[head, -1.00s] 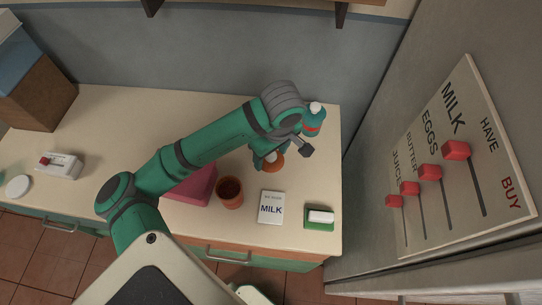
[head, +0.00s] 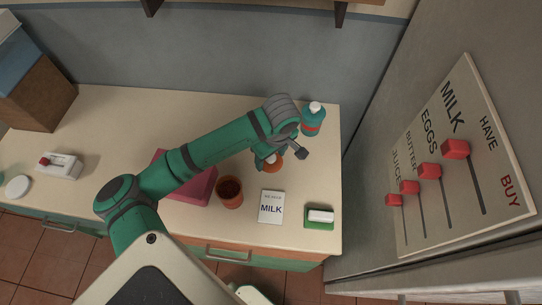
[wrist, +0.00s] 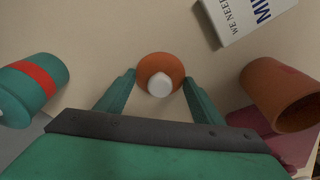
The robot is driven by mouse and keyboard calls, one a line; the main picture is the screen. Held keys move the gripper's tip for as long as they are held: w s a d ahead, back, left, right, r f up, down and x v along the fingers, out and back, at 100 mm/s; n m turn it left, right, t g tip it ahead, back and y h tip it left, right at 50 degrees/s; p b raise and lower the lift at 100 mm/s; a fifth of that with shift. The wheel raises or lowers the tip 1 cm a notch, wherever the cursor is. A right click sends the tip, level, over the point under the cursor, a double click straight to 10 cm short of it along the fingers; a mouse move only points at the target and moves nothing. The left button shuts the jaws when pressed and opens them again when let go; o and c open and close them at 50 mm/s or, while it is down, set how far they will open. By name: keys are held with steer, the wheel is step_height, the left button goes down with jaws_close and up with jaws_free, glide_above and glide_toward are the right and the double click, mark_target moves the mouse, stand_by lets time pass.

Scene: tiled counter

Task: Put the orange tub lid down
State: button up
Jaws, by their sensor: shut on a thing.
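The orange tub lid (head: 274,166) is a small round orange piece; in the wrist view (wrist: 148,66) it has a white knob facing the camera. My gripper (wrist: 159,77) has one finger on each side of the lid and is shut on it. In the head view my gripper (head: 269,158) points down over the right part of the counter, behind the milk card. I cannot tell whether the lid touches the counter.
An orange-brown pot (head: 230,204) and a pink box (head: 196,192) stand to the left. The milk card (head: 271,214) and a green-and-white block (head: 320,224) lie in front. A teal bottle (head: 313,127) with a red band stands behind, near the right edge.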

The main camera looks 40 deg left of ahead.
mark_target(274, 160)
steer(key=shift+f, duration=0.2)
steer(key=o, duration=1)
steer(key=shift+w, duration=0.1)
steer(key=shift+r, duration=0.15)
steer(key=r, duration=0.4)
steer(key=d+r, duration=0.1)
steer(key=r, duration=0.7)
steer(key=shift+s+d, duration=0.3)
steer(key=shift+w+d, duration=0.1)
steer(key=shift+d, duration=0.05)
